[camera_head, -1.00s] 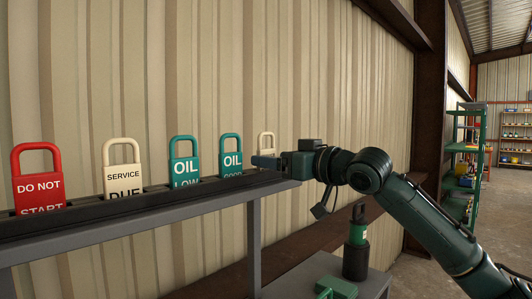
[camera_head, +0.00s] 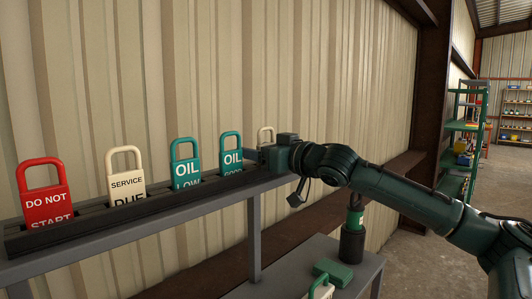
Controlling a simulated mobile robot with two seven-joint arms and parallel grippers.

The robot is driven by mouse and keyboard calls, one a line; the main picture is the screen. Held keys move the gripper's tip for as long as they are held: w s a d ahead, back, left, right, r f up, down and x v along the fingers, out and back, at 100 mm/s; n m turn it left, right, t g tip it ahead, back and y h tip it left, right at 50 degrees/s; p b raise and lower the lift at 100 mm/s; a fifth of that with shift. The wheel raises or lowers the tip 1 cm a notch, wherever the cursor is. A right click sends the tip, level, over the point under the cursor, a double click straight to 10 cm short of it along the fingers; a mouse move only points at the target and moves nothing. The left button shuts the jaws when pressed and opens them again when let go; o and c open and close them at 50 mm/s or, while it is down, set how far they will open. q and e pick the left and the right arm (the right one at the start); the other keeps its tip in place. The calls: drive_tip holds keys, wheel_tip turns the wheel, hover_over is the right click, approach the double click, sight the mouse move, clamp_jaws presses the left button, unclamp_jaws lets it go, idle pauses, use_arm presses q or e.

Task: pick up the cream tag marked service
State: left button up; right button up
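A cream padlock-shaped tag (camera_head: 127,186) marked "SERVICE DUE" stands in the dark slotted rack (camera_head: 110,219), between a red tag and two teal tags. A second cream tag (camera_head: 265,134) stands at the rack's right end; only its upper part shows and its wording is hidden. My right gripper (camera_head: 264,157) is at the rack's right end, in front of this tag and overlapping it in the picture. Its fingertips are not clear, so I cannot tell whether it touches or holds the tag. My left gripper is out of view.
A red "DO NOT START" tag (camera_head: 46,199), a teal "OIL LOW" tag (camera_head: 185,165) and a teal "OIL" tag (camera_head: 231,158) stand in the rack. On the lower shelf (camera_head: 290,269) are a green block (camera_head: 334,272) and a dark green-banded cylinder (camera_head: 352,240). Corrugated wall behind.

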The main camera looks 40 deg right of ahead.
drive_tip(key=c, duration=0.8)
drive_tip(key=shift+r, duration=0.1)
